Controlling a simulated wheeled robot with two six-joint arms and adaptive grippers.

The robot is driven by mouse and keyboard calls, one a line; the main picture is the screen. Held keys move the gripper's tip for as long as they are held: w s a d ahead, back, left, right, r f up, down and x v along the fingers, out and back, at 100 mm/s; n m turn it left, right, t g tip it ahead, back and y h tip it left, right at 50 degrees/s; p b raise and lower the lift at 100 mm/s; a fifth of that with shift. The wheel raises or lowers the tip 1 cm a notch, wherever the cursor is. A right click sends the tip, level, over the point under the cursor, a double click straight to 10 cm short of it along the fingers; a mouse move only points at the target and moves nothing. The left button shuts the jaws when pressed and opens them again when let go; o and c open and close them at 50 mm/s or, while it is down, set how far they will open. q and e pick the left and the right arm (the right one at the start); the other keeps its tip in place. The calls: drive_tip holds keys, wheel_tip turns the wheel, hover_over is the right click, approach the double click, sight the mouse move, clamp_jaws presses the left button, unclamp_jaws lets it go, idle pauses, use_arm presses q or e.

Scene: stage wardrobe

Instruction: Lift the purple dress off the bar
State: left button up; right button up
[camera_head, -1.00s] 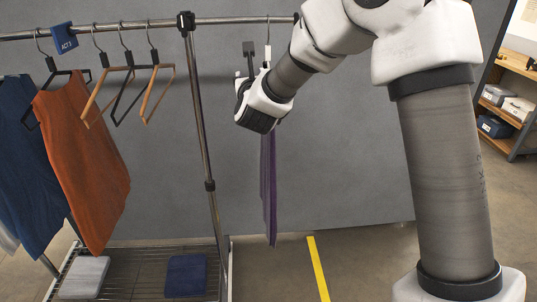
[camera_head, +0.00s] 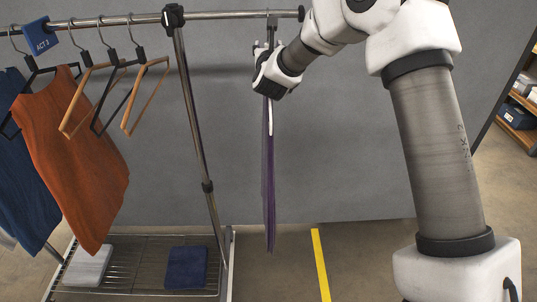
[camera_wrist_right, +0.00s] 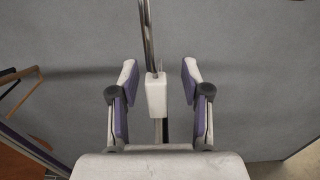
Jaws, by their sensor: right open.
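The purple dress (camera_head: 268,185) hangs nearly edge-on from the bar (camera_head: 235,18), near its right end. Its white hanger shows as a pale strip (camera_head: 270,120) just below my right gripper (camera_head: 267,50) in the head view. In the right wrist view, the hanger's white neck block (camera_wrist_right: 156,95) and metal hook stand between the two spread fingers of my right gripper (camera_wrist_right: 159,92), with a gap on both sides. The gripper is open and holds nothing. My wrist hides the upper part of the dress. My left gripper is out of view.
A rack post (camera_head: 195,120) stands left of the dress. Beyond it hang several empty hangers, an orange garment (camera_head: 70,160) and a blue one (camera_head: 22,155). Folded cloths lie on the wire shelf (camera_head: 135,265) below. Open floor with a yellow stripe (camera_head: 320,265) lies to the right.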

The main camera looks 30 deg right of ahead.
drive_tip(key=shift+w+d, duration=0.1)
drive_tip(key=shift+s+a+r, duration=0.1)
drive_tip(key=shift+s+a, duration=0.1)
drive_tip(key=shift+s+a+r, duration=0.25)
drive_tip(key=shift+a+r, duration=0.05)
drive_tip(key=shift+a, duration=0.1)
clamp_jaws()
drive_tip(key=shift+w+d+f, duration=0.15)
drive_tip(key=shift+d, duration=0.05)
